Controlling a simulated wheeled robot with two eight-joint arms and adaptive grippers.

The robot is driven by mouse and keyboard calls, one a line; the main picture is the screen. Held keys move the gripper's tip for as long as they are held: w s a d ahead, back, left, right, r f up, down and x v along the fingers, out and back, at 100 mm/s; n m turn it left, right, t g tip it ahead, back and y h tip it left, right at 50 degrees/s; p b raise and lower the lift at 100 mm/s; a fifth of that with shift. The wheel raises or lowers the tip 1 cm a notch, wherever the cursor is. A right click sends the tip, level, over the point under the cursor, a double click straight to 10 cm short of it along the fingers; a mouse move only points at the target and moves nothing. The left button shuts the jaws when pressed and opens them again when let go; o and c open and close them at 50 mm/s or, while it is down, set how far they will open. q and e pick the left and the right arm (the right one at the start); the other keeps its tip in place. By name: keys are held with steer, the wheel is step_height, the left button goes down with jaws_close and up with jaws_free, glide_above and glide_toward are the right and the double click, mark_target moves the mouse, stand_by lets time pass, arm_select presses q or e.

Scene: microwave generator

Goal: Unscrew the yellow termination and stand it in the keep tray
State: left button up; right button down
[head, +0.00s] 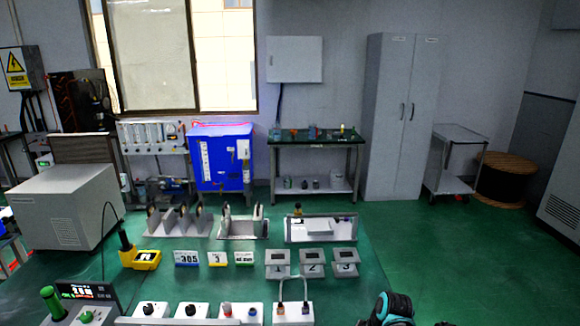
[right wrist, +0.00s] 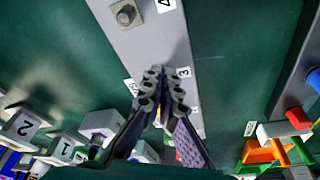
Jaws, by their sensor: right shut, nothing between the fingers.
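In the right wrist view my right gripper (right wrist: 165,78) is shut and empty, its fingertips over a long grey panel (right wrist: 155,45) with number labels. A small yellow patch (right wrist: 157,118) shows between the finger links; it may be the yellow termination, but the fingers hide most of it and I cannot tell whether they touch it. In the head view a grey tray (head: 340,240) that may be the keep tray stands at the back of the bench, with a small yellow-and-black piece (head: 297,209) at its back left. My left gripper is not in view.
White boxes with knobs (head: 190,312) line the bench front.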

steer(key=shift+w+d, duration=0.15)
steer(key=shift+w, duration=0.4)
stand_by(0.4)
steer(key=shift+d, duration=0.4)
steer(key=p+v, duration=0.1)
steer(key=v, duration=0.1)
steer(key=p+v, duration=0.1)
steer(key=v, duration=0.1)
steer(key=a+p+v, duration=0.1)
steer(key=p, duration=0.1)
steer(key=shift+w+r, duration=0.3)
steer(key=shift+r, duration=0.25)
